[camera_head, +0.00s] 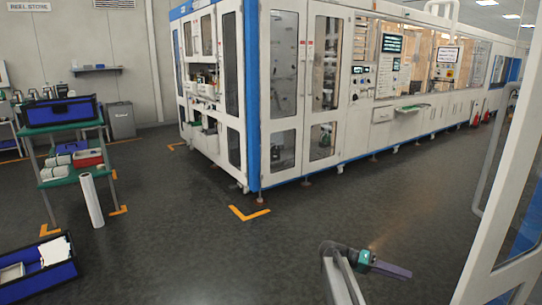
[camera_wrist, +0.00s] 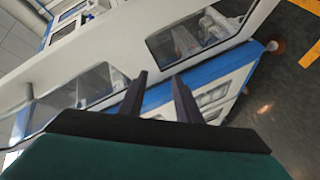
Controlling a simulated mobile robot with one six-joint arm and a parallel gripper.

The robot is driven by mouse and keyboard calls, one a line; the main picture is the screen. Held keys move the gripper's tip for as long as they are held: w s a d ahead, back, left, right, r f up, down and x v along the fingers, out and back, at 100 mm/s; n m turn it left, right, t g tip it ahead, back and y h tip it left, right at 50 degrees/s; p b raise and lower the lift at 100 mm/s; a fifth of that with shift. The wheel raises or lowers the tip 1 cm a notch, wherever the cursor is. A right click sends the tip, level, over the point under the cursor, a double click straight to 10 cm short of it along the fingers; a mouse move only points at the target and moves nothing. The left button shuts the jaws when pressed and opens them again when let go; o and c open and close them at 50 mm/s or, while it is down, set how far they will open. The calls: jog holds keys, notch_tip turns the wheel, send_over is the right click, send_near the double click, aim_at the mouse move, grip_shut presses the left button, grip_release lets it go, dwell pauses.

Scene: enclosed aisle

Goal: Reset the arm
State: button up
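My arm reaches up from the bottom edge of the head view, right of the middle. My gripper (camera_head: 408,273) is at its end, with a teal body and dark fingers pointing right, over the bare floor. The wrist view shows the two dark fingers of the gripper (camera_wrist: 160,77) standing apart with nothing between them. The gripper is open and empty. It touches nothing that I can see. The lower part of my arm is out of the picture.
A long white machine enclosure (camera_head: 354,145) with blue edges stands behind. A green shelf cart (camera_head: 75,124) with blue bins is at left, beside a white roll (camera_head: 91,200). A blue bin (camera_head: 40,281) is at lower left. A white door frame (camera_head: 490,235) is close at right. The middle floor is clear.

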jog(key=s+a+f+n+y+p, duration=0.2)
jog(key=s+a+f, duration=0.1)
jog(key=s+f, duration=0.55)
jog(key=s+a+f+n+y+p, duration=0.1)
jog(key=s+a+f+n+y, duration=0.15)
jog(key=s+f, duration=0.6)
jog(key=s+a+f+n+y+p, duration=0.2)
jog(key=s+a+f+n, duration=0.1)
jog(key=s+f, duration=0.6)
jog(key=s+a+f+n+g+y+p, duration=0.1)
jog(key=s+a+f+y, duration=0.1)
jog(key=s+a+f, duration=0.4)
jog(key=s+a+f+n+y, duration=0.1)
jog(key=s+a+y, duration=0.2)
jog(key=s, duration=0.5)
jog(key=a+f+n+t+y, duration=0.1)
jog(key=a+y, duration=0.3)
jog(key=a, duration=0.4)
jog(key=shift+s+a+f, duration=0.2)
jog(key=shift+a+f, duration=0.05)
jog(key=shift+f, duration=0.25)
jog(key=shift+n, duration=0.25)
